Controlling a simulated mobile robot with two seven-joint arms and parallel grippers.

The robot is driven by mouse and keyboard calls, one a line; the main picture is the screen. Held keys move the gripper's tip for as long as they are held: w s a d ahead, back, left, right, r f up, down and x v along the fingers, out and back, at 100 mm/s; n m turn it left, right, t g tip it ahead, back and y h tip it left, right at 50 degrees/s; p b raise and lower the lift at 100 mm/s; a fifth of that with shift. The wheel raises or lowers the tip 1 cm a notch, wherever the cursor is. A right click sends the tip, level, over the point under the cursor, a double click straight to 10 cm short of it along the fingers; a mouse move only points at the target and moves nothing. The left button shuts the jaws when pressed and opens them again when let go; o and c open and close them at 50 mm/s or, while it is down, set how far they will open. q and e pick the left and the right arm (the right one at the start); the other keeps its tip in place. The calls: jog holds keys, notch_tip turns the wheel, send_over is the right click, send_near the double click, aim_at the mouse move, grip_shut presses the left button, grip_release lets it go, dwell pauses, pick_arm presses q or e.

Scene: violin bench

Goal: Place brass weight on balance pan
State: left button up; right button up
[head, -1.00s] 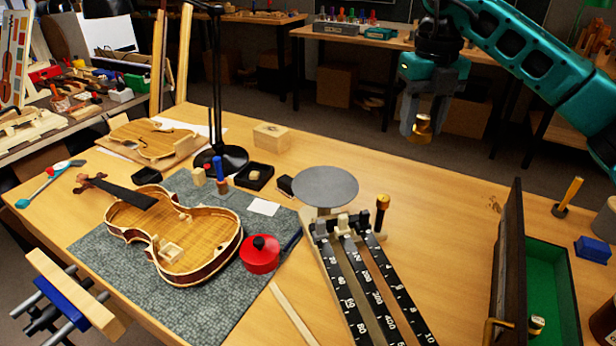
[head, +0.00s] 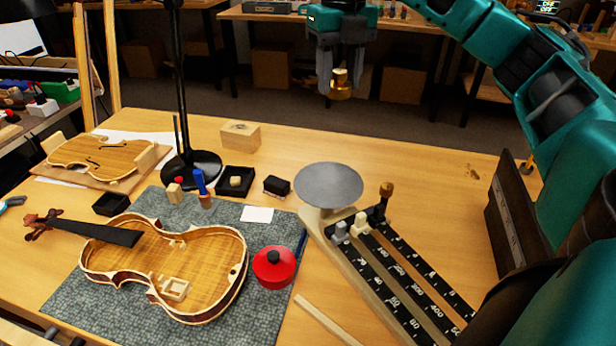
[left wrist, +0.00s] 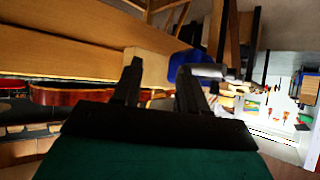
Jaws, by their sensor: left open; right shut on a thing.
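The brass weight (head: 341,86) is in my right gripper (head: 340,80), which is shut on it. In the head view they hang in the air above and beyond the balance pan (head: 329,185). The pan is a round grey disc, bare, at the far end of the balance (head: 385,275) with its black numbered beams. My left gripper is out of the head view. In the left wrist view, my left gripper (left wrist: 157,85) is open, with a pale wooden block and a blue part of a clamp beyond its fingers.
A violin body (head: 165,260) and a red pot (head: 274,267) lie on a grey mat left of the balance. A black lamp stand (head: 191,165) rises behind the mat. A dark box (head: 512,215) stands at the right. The table beyond the pan is clear.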

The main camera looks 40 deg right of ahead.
jog(key=shift+w+a+r, duration=0.1)
jog(key=shift+w+a, duration=0.2)
jog(key=shift+f, duration=0.3)
jog(key=b, duration=0.3)
send_over(328, 182)
notch_tip(328, 182, down, 14)
jog(key=shift+s+f, duration=0.1)
notch_tip(328, 182, down, 5)
jog(key=shift+f, duration=0.1)
pick_arm(q)
jog(key=f, duration=0.3)
jog(key=shift+w+a+f, duration=0.1)
jog(key=shift+w+a, duration=0.15)
pick_arm(e)
jog(key=shift+f, duration=0.1)
pick_arm(q)
jog(key=shift+w, duration=0.1)
pick_arm(e)
jog(key=o, duration=1.2)
